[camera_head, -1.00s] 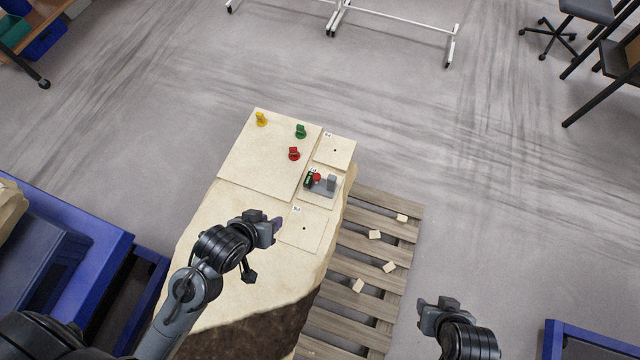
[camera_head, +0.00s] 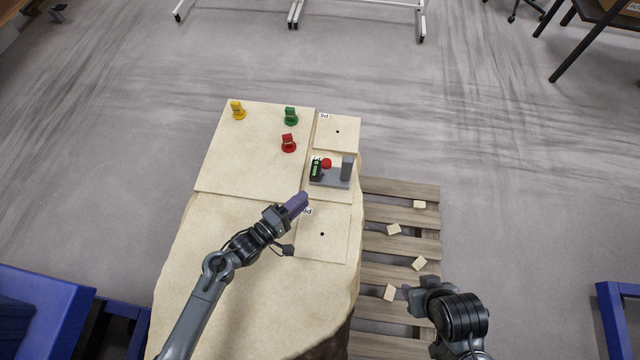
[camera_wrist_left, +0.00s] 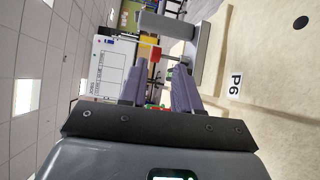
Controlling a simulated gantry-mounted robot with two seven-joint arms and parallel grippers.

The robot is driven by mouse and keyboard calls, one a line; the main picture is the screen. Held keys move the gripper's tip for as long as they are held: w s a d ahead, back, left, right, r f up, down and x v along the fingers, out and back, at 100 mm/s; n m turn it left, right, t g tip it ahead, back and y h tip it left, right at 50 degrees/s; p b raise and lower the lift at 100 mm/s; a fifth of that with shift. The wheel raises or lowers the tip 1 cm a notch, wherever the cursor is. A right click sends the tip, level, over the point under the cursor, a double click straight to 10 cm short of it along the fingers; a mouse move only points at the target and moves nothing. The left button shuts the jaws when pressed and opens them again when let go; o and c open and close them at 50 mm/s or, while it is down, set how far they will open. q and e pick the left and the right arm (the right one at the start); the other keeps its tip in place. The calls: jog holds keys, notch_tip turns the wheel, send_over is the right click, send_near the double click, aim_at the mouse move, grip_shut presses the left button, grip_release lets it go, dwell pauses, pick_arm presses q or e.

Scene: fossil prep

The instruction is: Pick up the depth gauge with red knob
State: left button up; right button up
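The depth gauge (camera_head: 328,179) has a grey base, a grey upright block, a dark body with a green display and a red knob (camera_head: 326,163). It sits on a small pale plate at the right side of the stone block. My left gripper (camera_head: 300,202), with purple fingers, is in front of the gauge and apart from it. In the left wrist view, the fingers (camera_wrist_left: 158,85) are spread and empty, with the gauge's grey base and upright (camera_wrist_left: 198,50) beyond them. My right gripper (camera_head: 424,292) is over the pallet; its finger opening is unclear.
A red piece (camera_head: 288,143), a green piece (camera_head: 290,116) and a yellow piece (camera_head: 238,110) stand on the large pale board (camera_head: 245,165). Marked plates lie behind (camera_head: 345,128) and in front (camera_head: 335,248) of the gauge. The wooden pallet (camera_head: 408,210) holds several small blocks.

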aim_at(327, 168)
pick_arm(q)
jog(key=shift+m+t, duration=0.3)
jog(key=shift+m, duration=0.1)
jog(key=w+d+b, duration=0.1)
jog(key=w, duration=0.2)
jog(key=w+d+b, duration=0.1)
jog(key=w+b, duration=0.1)
jog(key=w+d+f+b, duration=0.1)
jog(key=w, duration=0.2)
jog(key=shift+w+d+b, duration=0.3)
jog(key=shift+d+b, duration=0.05)
jog(key=shift+d, duration=0.05)
jog(key=shift+w+d, duration=0.25)
jog(key=shift+b+x, duration=0.65)
jog(key=shift+x, duration=1.55)
jog(key=shift+s+d, duration=0.15)
pick_arm(e)
notch_tip(327, 168, down, 8)
jog(key=shift+d+r, duration=0.1)
jog(key=shift+d, duration=0.05)
pick_arm(q)
grip_shut()
